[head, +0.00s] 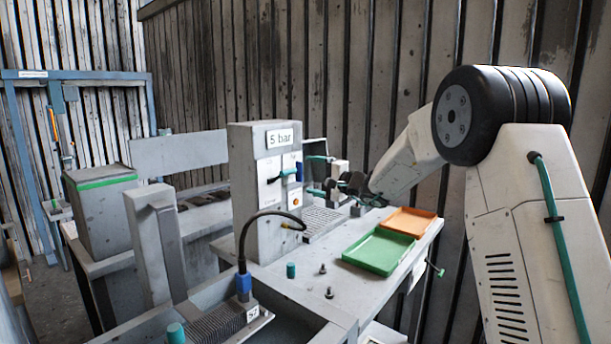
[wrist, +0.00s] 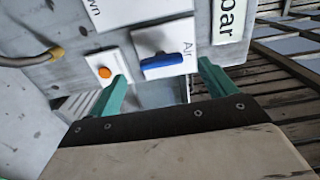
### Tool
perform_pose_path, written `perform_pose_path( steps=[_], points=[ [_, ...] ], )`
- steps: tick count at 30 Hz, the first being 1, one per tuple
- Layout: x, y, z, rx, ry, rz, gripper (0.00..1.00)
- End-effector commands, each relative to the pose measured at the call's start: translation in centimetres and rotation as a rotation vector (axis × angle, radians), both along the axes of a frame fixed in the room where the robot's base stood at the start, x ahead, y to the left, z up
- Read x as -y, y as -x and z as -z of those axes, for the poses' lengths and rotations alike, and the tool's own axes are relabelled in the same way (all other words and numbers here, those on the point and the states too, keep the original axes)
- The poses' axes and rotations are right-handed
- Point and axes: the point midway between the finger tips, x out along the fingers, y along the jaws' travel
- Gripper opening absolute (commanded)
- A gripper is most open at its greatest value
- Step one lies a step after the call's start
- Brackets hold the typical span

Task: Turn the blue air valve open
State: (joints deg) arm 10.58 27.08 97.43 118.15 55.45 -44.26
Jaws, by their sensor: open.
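The blue air valve (wrist: 167,66) is a bar-shaped handle on a white plate marked "Air" in the wrist view. It also shows in the head view (head: 289,173) on the side of the grey cabinet (head: 262,215) marked "5 bar". My gripper (wrist: 163,82) has two green fingers, set wide apart, with the blue handle between and just beyond their tips in the picture. The handle looks free of both fingers, though the depth gap is hard to judge. In the head view my gripper (head: 315,175) is to the right of the cabinet face.
An orange button (wrist: 105,72) is beside the left finger in the wrist view. A green tray (head: 379,250) and an orange tray (head: 408,221) lie on the bench below my arm.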

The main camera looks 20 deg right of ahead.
Motion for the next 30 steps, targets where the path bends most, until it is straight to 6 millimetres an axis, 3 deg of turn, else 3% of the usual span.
perform_pose_path(
  steps=[7,24,28,30],
  points=[
    [1.8,2.3,0.0,-0.001,0.001,0.001,0.84],
    [1.5,2.6,0.2,-0.031,-0.031,-0.016,0.84],
    [-0.4,5.2,3.8,-0.153,0.003,-0.124,0.84],
    [-1.9,8.2,5.2,-0.230,0.052,-0.209,0.84]
  ],
)
